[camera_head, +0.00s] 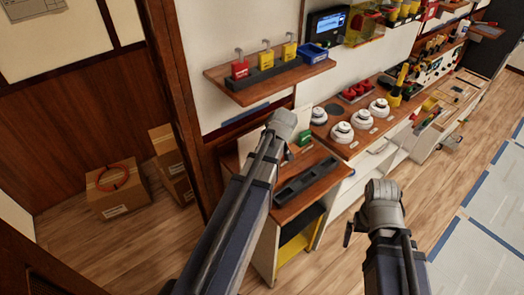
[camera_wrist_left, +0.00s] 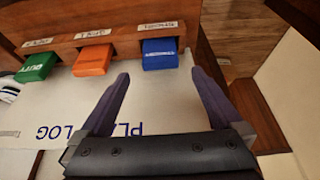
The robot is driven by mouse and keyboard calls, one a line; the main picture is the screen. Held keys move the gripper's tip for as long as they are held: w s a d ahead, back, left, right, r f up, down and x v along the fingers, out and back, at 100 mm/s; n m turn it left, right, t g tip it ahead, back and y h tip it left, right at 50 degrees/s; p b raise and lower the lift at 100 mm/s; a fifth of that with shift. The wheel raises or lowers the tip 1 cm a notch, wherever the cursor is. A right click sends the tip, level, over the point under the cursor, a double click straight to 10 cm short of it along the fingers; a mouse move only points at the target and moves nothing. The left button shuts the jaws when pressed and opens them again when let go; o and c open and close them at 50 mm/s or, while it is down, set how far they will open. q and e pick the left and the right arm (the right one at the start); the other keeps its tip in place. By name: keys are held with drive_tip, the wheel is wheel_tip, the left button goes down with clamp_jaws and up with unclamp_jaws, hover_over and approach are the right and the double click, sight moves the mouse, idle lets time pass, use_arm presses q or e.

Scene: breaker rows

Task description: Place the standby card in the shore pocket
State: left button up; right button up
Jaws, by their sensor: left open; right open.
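In the left wrist view three cards stick out of a wooden rack (camera_wrist_left: 122,40): a green card (camera_wrist_left: 37,66), an orange card (camera_wrist_left: 93,60) and a blue card (camera_wrist_left: 160,54). Each sits under a small white label. The lettering is too small and turned to read surely, so I cannot tell which is the standby card or which pocket is shore. My left gripper (camera_wrist_left: 160,78) is open and empty, its fingers short of the blue card and roughly either side of it. In the head view my right gripper (camera_head: 348,236) is open, low over the floor, away from the rack.
A white sheet with large upside-down lettering (camera_wrist_left: 125,128) lies below the cards. In the head view a shelf (camera_head: 268,80) holds red and yellow padlocks and a blue bin (camera_head: 311,54). The counter carries a dark tray (camera_head: 306,181) and white round devices (camera_head: 342,133). Boxes (camera_head: 117,190) stand left.

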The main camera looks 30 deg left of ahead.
use_arm(q)
drive_tip(key=p+v, duration=0.2)
drive_tip(key=v, duration=0.2)
drive_tip(key=shift+r+p, duration=0.1)
drive_tip(key=shift+p, duration=0.25)
use_arm(e)
wheel_tip(320, 180, up, 4)
drive_tip(key=shift+f, duration=0.1)
drive_tip(key=shift+f, duration=0.1)
use_arm(q)
drive_tip(key=b+x, duration=1.1)
drive_tip(key=x, duration=0.1)
drive_tip(key=shift+f, duration=0.2)
use_arm(e)
wheel_tip(320, 180, down, 11)
use_arm(q)
drive_tip(key=shift+r, duration=0.1)
